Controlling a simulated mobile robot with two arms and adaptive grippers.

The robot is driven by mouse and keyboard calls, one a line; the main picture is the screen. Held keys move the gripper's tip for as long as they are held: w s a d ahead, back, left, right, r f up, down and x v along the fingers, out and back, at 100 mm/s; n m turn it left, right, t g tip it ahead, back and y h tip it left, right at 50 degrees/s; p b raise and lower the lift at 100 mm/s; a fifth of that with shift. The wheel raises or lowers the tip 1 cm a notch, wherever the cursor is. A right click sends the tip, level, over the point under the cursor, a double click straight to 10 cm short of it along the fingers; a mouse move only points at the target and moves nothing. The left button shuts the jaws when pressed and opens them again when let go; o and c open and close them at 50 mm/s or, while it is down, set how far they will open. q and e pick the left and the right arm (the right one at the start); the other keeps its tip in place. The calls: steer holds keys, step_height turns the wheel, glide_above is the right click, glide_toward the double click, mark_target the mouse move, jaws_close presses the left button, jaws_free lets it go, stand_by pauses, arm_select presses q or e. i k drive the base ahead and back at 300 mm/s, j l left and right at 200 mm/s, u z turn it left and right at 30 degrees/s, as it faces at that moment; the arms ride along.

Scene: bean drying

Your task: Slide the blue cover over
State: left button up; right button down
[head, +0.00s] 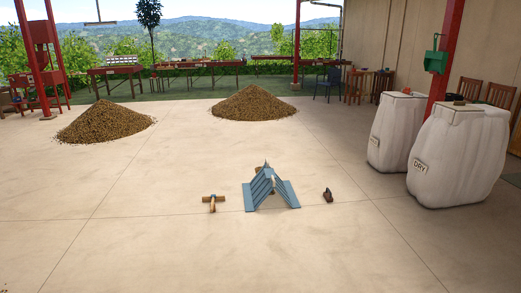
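A blue, ridged, tent-shaped cover (259,190) stands on the concrete floor near the middle of the head view. Its two sloping sides lean together at the top, with a gap showing between them. A small greyish peak shows at its top; I cannot tell whether it is part of the cover. Neither of my grippers is in view.
Crossed wooden pieces (213,201) lie left of the cover, and a small dark brown object (328,195) lies right of it. Two brown piles (103,121) (254,104) are farther back. White sacks (459,155) (396,130) stand at right. The front floor is clear.

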mark_target(256, 191)
steer(key=i, duration=1.95)
